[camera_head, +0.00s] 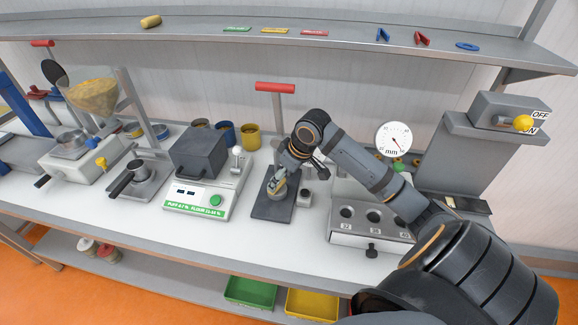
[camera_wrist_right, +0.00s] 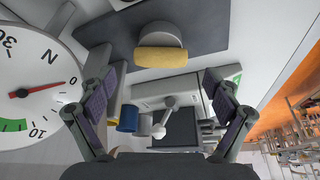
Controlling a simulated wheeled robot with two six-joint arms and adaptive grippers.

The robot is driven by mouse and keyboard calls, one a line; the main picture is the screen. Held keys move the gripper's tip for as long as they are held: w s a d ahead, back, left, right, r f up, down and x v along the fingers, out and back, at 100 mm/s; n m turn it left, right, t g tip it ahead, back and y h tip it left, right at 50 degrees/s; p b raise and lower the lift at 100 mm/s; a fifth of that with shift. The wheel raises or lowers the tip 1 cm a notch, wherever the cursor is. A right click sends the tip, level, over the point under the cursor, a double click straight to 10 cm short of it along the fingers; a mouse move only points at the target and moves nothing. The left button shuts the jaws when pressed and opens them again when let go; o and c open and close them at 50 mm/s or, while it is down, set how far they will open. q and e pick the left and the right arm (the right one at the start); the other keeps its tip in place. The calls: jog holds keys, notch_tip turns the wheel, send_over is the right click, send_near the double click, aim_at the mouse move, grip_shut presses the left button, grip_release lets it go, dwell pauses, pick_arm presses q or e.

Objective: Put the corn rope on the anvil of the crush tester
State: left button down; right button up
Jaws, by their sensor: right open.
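The yellow corn rope (camera_wrist_right: 160,57) lies across the round grey anvil (camera_wrist_right: 160,32) in the right wrist view, apart from both fingers. The anvil stands on the dark base plate (camera_head: 266,208) of the crush tester, which has a red T-handle (camera_head: 275,87). My right gripper (camera_wrist_right: 160,95) is open and empty, its fingertips to either side and short of the rope. In the head view my right gripper (camera_head: 279,184) is over the tester and hides most of the anvil and rope. My left gripper is not in view.
A force dial (camera_wrist_right: 30,88) marked N is close beside the right gripper, its needle near 0. A green-labelled meter (camera_head: 200,190) stands left of the tester; a grey block with numbered holes (camera_head: 370,225) stands right. Another yellow piece (camera_head: 151,21) lies on the upper shelf.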

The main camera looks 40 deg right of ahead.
jog(key=b+v, duration=0.1)
jog(key=v, duration=0.7)
jog(key=shift+s+r, duration=0.15)
jog(key=shift+r, duration=0.1)
